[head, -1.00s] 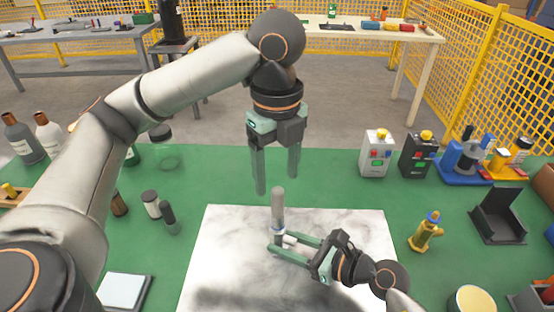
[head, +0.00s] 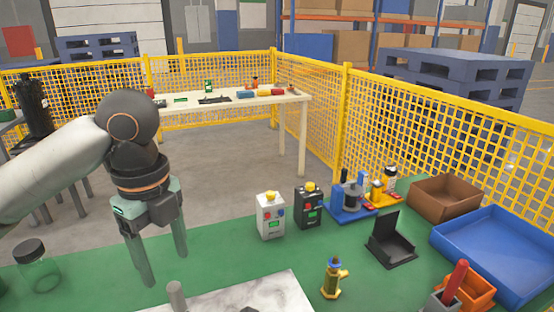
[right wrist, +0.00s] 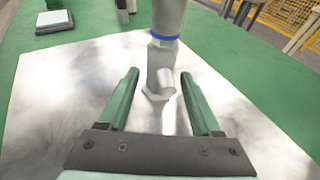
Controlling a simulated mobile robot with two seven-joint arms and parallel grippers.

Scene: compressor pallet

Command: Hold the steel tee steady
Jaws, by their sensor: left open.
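The steel tee (right wrist: 160,78) shows in the right wrist view, standing upright with its short branch towards the camera. A blue band (right wrist: 163,37) and a grey pipe (right wrist: 169,14) sit above it. In the head view only the grey pipe's top (head: 176,296) shows at the bottom edge. My right gripper (right wrist: 160,75) is open, with a finger on each side of the tee and gaps visible on both sides. It is outside the head view. My left gripper (head: 166,268) is open and empty, pointing down close to the pipe's top; the exact distance is unclear.
A pale marbled plate (right wrist: 70,95) lies under the tee on the green bench. To the right in the head view are two button boxes (head: 270,216), a brass fitting (head: 332,279), a black holder (head: 391,246) and a blue tray (head: 500,250). A glass jar (head: 38,270) stands left.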

